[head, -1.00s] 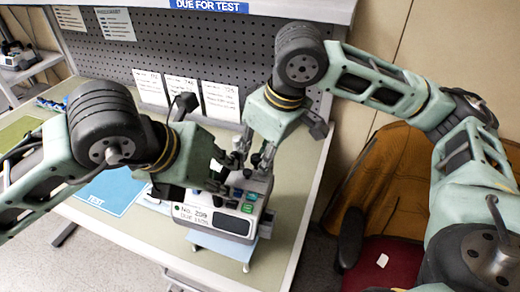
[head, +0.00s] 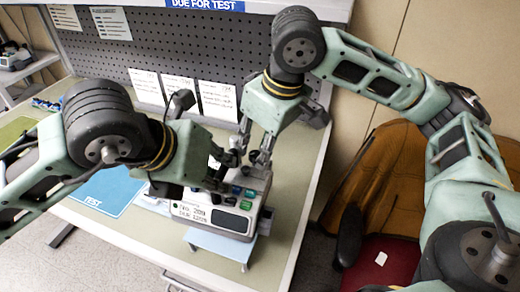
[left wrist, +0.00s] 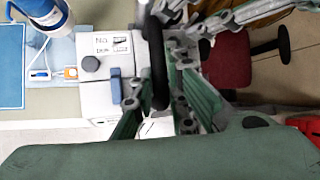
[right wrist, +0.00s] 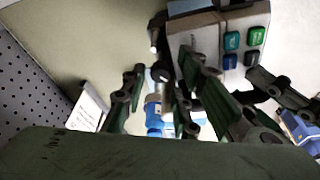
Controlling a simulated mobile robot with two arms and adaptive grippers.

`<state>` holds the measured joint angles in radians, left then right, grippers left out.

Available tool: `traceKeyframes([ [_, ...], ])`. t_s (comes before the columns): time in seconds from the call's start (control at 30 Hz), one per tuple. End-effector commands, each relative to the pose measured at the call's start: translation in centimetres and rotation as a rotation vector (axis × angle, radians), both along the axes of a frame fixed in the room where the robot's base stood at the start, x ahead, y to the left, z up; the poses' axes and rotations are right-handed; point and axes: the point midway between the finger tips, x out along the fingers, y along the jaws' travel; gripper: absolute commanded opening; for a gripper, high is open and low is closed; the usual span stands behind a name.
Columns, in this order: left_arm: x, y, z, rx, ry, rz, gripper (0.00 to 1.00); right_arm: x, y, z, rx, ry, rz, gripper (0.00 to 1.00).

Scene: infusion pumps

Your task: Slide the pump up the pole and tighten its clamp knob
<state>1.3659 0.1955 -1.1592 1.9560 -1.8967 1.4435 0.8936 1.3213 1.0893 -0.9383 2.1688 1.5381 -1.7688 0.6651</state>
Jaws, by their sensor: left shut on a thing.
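The pump (head: 210,214) is a pale box with a handwritten label, a screen and coloured buttons, standing over a light blue platform (head: 222,246). Its side shows in the left wrist view (left wrist: 103,70), and its buttoned panel in the right wrist view (right wrist: 222,35). My left gripper (head: 215,180) is shut on a black bar-like handle (left wrist: 159,70) at the pump. My right gripper (head: 256,155) points down just behind the pump's top, fingers apart. A small dark knob-like part (right wrist: 160,72) and a blue part (right wrist: 154,115) show between its fingers; contact is unclear. I cannot make out the pole.
A blue TEST mat (head: 108,190) lies on the bench left of the pump. White cards (head: 180,92) lean on the pegboard (head: 185,45) behind. The bench's right edge is close to the pump. A brown and red chair (head: 385,185) stands to the right.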

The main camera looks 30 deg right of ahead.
Motion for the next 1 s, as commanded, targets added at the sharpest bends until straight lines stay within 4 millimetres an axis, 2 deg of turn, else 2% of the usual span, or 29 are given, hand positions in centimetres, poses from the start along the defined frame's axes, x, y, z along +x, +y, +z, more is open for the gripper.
traceKeyframes([
  [0.03,0.0,-0.1,0.4,-0.006,-0.003,0.0,0.0,1.0,0.5,1.9,0.025,-0.052,-0.005,0.3],
  [0.33,-0.1,-0.1,0.3,-0.005,0.001,-0.003,0.0,1.0,0.5,4.3,0.025,-0.05,-0.004,0.3],
  [0.5,-0.1,0.0,0.2,-0.003,0.0,-0.002,0.0,0.7,0.4,4.8,0.022,-0.041,-0.001,0.3],
  [0.83,0.0,0.0,0.2,-0.001,0.0,0.0,0.0,0.6,0.3,4.7,0.018,-0.033,0.004,0.28],
  [1.0,0.0,0.0,0.2,-0.001,0.0,0.0,0.0,0.6,0.2,4.9,0.015,-0.023,0.111,0.28],
])
